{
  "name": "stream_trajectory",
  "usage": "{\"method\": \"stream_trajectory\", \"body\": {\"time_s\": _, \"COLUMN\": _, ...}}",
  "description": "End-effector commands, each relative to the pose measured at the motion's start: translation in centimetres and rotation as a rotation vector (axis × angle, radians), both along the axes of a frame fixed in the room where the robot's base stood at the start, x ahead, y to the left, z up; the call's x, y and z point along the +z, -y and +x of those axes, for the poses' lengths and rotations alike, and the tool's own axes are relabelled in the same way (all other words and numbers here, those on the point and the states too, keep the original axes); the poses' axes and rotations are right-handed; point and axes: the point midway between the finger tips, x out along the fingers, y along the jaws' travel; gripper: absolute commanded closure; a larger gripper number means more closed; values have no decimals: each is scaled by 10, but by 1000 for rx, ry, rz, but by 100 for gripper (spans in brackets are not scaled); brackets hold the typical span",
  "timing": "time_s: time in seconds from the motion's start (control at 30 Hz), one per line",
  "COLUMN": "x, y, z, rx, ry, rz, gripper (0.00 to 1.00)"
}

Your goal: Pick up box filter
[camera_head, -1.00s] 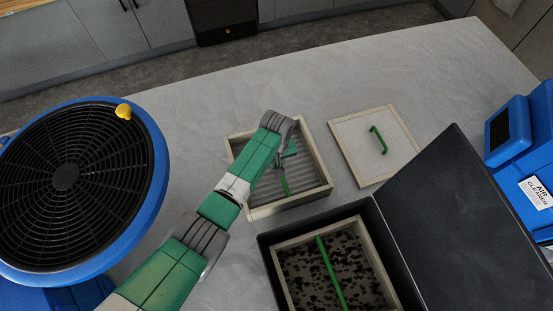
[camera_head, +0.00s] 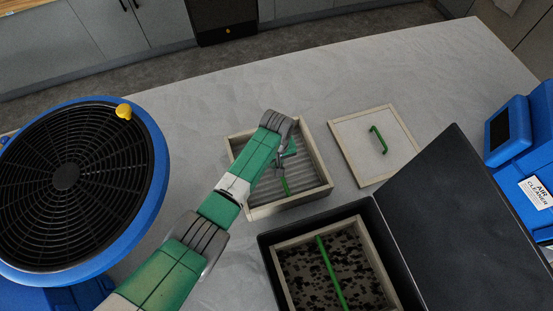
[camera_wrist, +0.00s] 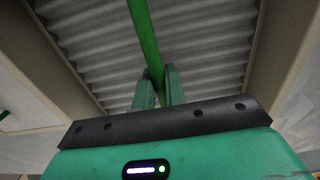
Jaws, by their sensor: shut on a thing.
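A box filter (camera_head: 318,163) with a pale wooden frame, grey pleated inside and a green bar across it sits on the table in the middle of the head view. My gripper (camera_head: 281,173) reaches down inside its frame. In the wrist view my gripper (camera_wrist: 159,88) has its two green fingers shut on the green bar (camera_wrist: 146,38) of the box filter, with the grey pleats (camera_wrist: 205,45) behind. The filter looks flat on the table. My arm hides part of its left side in the head view.
A square wooden-framed lid with a green handle (camera_head: 360,133) lies right of the filter. An open black case (camera_head: 265,255) in front holds a dirty, black-speckled filter (camera_head: 350,260). A large blue fan (camera_head: 150,215) stands left, and a blue air cleaner (camera_head: 508,150) right. The table behind is clear.

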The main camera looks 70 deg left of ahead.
Motion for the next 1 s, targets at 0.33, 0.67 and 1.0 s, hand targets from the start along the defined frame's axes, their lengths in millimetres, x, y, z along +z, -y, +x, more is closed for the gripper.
{"method": "stream_trajectory", "body": {"time_s": 0.33, "x": 65, "y": -1, "z": 2, "rx": 0, "ry": 6, "rz": 4, "gripper": 100}}
{"method": "stream_trajectory", "body": {"time_s": 0.67, "x": 100, "y": -1, "z": 0, "rx": 0, "ry": 2, "rz": 3, "gripper": 100}}
{"method": "stream_trajectory", "body": {"time_s": 1.0, "x": 100, "y": -1, "z": 0, "rx": 0, "ry": 2, "rz": 2, "gripper": 100}}
